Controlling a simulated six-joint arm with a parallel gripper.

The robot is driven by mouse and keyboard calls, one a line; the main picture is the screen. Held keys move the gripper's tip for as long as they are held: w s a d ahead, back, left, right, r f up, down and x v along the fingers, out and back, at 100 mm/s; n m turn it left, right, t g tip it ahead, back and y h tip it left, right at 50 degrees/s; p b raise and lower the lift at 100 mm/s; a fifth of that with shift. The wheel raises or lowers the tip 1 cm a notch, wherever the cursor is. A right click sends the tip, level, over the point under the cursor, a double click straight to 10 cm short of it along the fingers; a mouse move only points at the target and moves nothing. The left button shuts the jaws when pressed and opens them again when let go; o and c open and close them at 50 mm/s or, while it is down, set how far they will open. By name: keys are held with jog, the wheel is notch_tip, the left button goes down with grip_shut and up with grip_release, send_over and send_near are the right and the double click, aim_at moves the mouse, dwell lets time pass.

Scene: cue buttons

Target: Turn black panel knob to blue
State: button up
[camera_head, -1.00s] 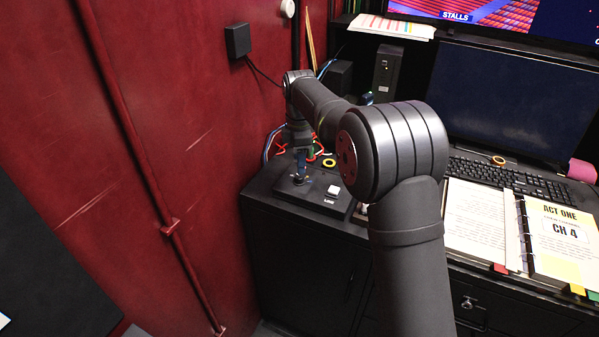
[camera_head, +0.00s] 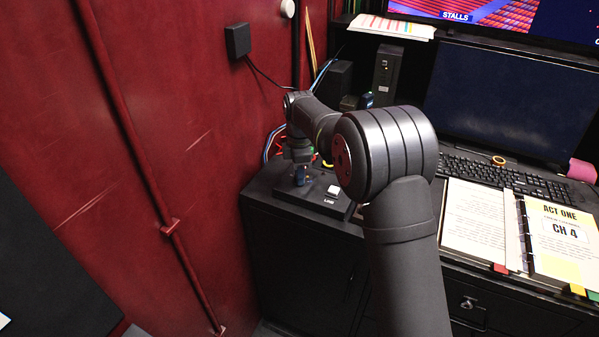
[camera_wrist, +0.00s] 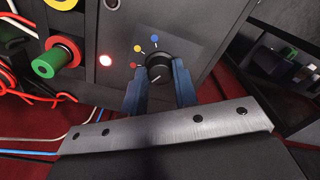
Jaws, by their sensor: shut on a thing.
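The black knob (camera_wrist: 159,65) sits on the dark panel (camera_wrist: 205,30) in the wrist view. A short white mark shows on the knob's lower part. Red (camera_wrist: 132,66), yellow (camera_wrist: 137,48) and blue (camera_wrist: 154,38) dots lie around its left and upper side. My gripper (camera_wrist: 160,72) has its blue fingers on either side of the knob, shut on it. In the head view my gripper (camera_head: 301,176) reaches down to the black box (camera_head: 314,203) on the cabinet, and its fingers hide the knob there.
A white button (camera_head: 333,190) is on the box, right of my gripper. A lit white light (camera_wrist: 105,60) and a green-and-red spool (camera_wrist: 55,58) with red cables are left of the knob. The red wall (camera_head: 200,150) is close on the left. A keyboard (camera_head: 505,178) and open binder (camera_head: 560,240) lie right.

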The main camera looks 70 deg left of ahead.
jog(key=m, duration=0.6)
jog(key=shift+m, duration=0.3)
jog(key=m, duration=0.3)
jog(key=shift+m, duration=0.3)
jog(key=m, duration=0.3)
jog(key=shift+m, duration=0.3)
jog(key=m, duration=0.5)
jog(key=shift+s+m, duration=0.1)
jog(key=shift+m, duration=2.4)
